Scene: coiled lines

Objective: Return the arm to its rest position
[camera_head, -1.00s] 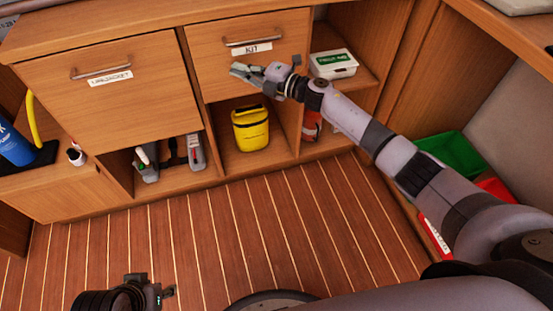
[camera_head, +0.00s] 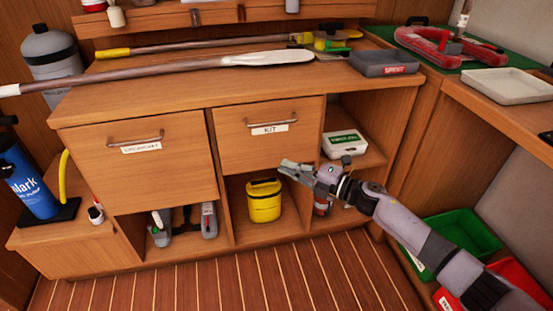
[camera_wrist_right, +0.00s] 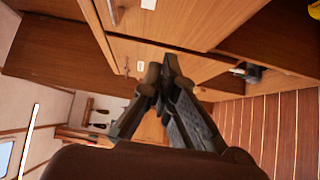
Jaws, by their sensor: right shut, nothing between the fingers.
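My right arm (camera_head: 400,220) reaches in from the lower right in the head view. Its gripper (camera_head: 290,167) is shut and empty, in front of the cabinet just below the drawer labelled KIT (camera_head: 268,135). In the right wrist view the fingers of the right gripper (camera_wrist_right: 158,88) meet at their tips with nothing between them. Cabinet fronts and the striped floor show beyond them. My left gripper is outside both current views.
A yellow container (camera_head: 264,203) stands in the open compartment left of my gripper. Green (camera_head: 462,232) and red (camera_head: 515,280) bins are at the lower right. An oar (camera_head: 180,75) lies on the counter. The floor (camera_head: 230,287) is clear.

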